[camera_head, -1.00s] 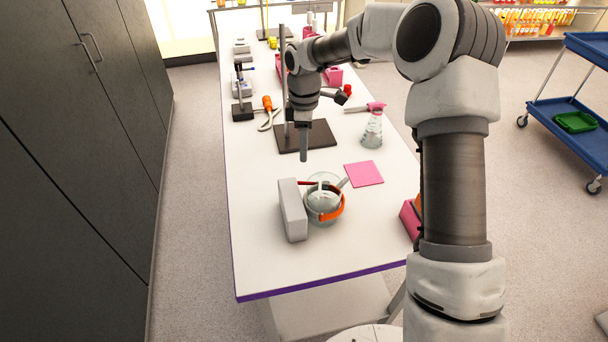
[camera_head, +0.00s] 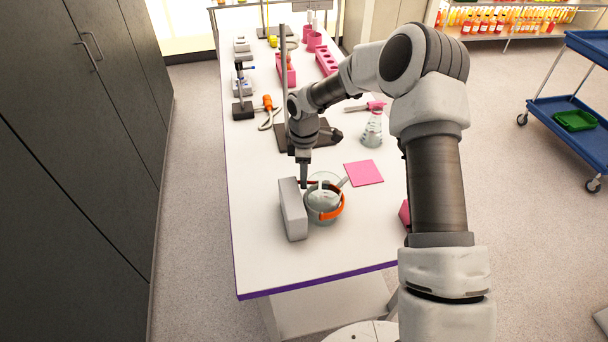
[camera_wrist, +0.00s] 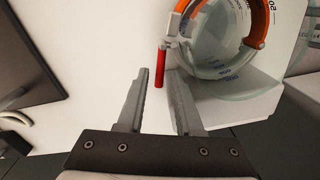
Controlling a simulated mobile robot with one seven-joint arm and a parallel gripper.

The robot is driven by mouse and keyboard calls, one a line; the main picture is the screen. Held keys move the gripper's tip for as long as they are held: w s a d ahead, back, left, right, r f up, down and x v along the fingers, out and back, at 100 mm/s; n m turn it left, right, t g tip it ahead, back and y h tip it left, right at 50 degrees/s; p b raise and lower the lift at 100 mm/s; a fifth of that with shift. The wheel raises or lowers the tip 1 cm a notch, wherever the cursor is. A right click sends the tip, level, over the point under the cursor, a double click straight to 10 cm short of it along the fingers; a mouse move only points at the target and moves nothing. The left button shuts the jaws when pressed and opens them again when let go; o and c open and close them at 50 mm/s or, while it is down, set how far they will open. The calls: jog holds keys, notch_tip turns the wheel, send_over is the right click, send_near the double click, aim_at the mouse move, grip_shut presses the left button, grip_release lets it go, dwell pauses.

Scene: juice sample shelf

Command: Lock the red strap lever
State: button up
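The red strap lever (camera_wrist: 161,70) is a thin red bar joined to a metal piece on an orange strap (camera_wrist: 253,27). The strap runs around a round glass vessel (camera_wrist: 215,45), which also stands on the table in the head view (camera_head: 322,205). In the wrist view my gripper (camera_wrist: 157,74) is open, and the lever appears between its fingertips, nearer the right one. I cannot tell whether either finger touches it. In the head view my gripper (camera_head: 304,184) points down at the vessel's far left rim and covers part of the lever.
A grey block (camera_head: 292,210) stands close to the vessel's left side. A pink square (camera_head: 364,173) lies to the right, with a flask (camera_head: 372,130) behind it. A dark stand base (camera_head: 326,136) is behind my gripper. The table's front is clear.

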grip_shut()
jog(key=shift+s+n+b, duration=0.3)
jog(key=shift+s+n, duration=0.05)
jog(key=shift+n, duration=0.85)
jog(key=shift+o, duration=1.1)
grip_release()
